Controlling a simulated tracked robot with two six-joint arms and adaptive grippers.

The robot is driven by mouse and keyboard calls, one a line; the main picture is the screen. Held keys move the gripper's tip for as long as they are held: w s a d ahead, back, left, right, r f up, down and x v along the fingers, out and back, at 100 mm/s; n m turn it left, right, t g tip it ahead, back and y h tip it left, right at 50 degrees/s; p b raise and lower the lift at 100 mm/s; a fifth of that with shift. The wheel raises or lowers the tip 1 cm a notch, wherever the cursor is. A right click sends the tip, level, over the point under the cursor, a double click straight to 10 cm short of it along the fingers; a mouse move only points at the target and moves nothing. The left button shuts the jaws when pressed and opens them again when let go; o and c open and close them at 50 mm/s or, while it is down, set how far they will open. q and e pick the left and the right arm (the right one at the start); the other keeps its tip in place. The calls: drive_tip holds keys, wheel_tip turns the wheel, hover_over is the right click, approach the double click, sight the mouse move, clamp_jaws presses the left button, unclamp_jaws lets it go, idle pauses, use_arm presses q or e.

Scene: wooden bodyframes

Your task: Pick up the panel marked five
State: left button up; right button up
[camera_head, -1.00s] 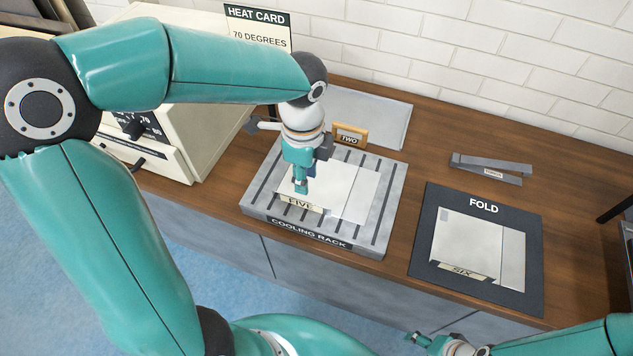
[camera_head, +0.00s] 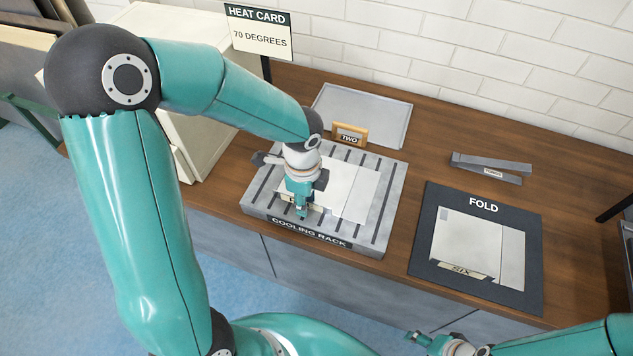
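The panel marked five (camera_head: 345,190) is a white sheet lying flat on the grey cooling rack (camera_head: 386,215). Its FIVE label was readable a second ago and is now mostly covered by my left gripper (camera_head: 302,212). That gripper points down at the panel's front edge, at the label. Whether its fingertips touch the panel, and whether they are open or shut, cannot be made out. My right gripper (camera_head: 412,337) is at the bottom edge, away from the rack, too small to read.
A dark FOLD mat (camera_head: 425,245) holds a panel marked six (camera_head: 480,245). A grey metal tool (camera_head: 490,167) lies behind it. An orange TWO tag (camera_head: 350,135) and a grey tray (camera_head: 375,110) are behind the rack. The heat card (camera_head: 259,32) stands near the cream oven (camera_head: 205,130).

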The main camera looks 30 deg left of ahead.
use_arm(q)
clamp_jaws()
drive_tip(key=shift+r, duration=0.1)
idle(0.3)
